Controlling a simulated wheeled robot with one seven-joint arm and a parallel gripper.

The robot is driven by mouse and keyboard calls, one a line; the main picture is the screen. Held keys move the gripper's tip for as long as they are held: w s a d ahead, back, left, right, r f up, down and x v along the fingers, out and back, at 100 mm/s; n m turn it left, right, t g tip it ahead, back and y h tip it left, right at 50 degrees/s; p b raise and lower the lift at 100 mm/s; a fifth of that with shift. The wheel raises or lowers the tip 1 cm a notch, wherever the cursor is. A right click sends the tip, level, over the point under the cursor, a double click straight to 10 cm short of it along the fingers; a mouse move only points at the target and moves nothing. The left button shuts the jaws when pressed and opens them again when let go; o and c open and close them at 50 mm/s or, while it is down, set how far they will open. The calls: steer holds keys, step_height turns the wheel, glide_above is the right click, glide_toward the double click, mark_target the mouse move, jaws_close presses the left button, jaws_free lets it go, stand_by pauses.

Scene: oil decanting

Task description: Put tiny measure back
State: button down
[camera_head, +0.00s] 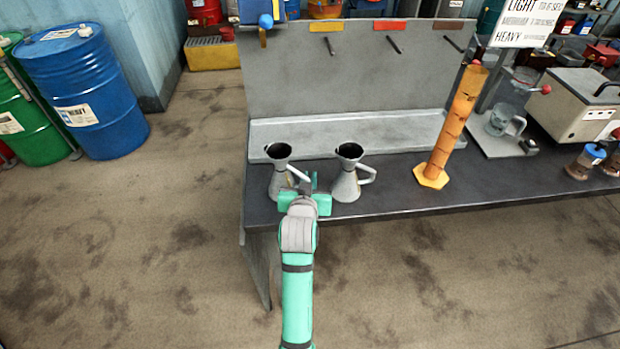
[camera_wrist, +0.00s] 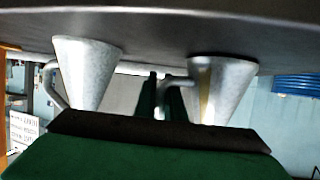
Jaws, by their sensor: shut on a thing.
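Two grey metal measures with dark open tops and side handles are at the left of the dark bench. The left measure (camera_head: 279,180) also shows, upside down, at the right of the wrist view (camera_wrist: 222,85), with a yellowish stripe. My gripper (camera_head: 304,190) is shut on its handle, from the right side. The measure is upright; I cannot tell whether its base touches the bench. The right measure (camera_head: 345,187) stands upright close to the right of my gripper, and shows at the left of the wrist view (camera_wrist: 85,75). I cannot tell which one is the tiny measure.
The dark bench top (camera_head: 390,187) is clear between the right measure and a leaning orange cylinder (camera_head: 455,125). A grey raised ledge (camera_head: 345,130) and back panel stand behind. A glass jug (camera_head: 505,121) is farther right. Blue (camera_head: 85,95) and green drums stand on the floor at left.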

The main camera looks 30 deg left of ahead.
steer(key=shift+s+f, duration=0.1)
steer(key=c, duration=2.3)
jaws_free()
steer(key=shift+f, duration=0.1)
steer(key=o, duration=0.5)
steer(key=shift+c, duration=0.2)
steer(key=shift+a, duration=0.15)
steer(key=shift+s+r, duration=0.25)
steer(key=v, duration=1.1)
steer(key=shift+s+d+r, duration=0.1)
steer(key=shift+s+d, duration=0.05)
steer(key=shift+d, duration=0.25)
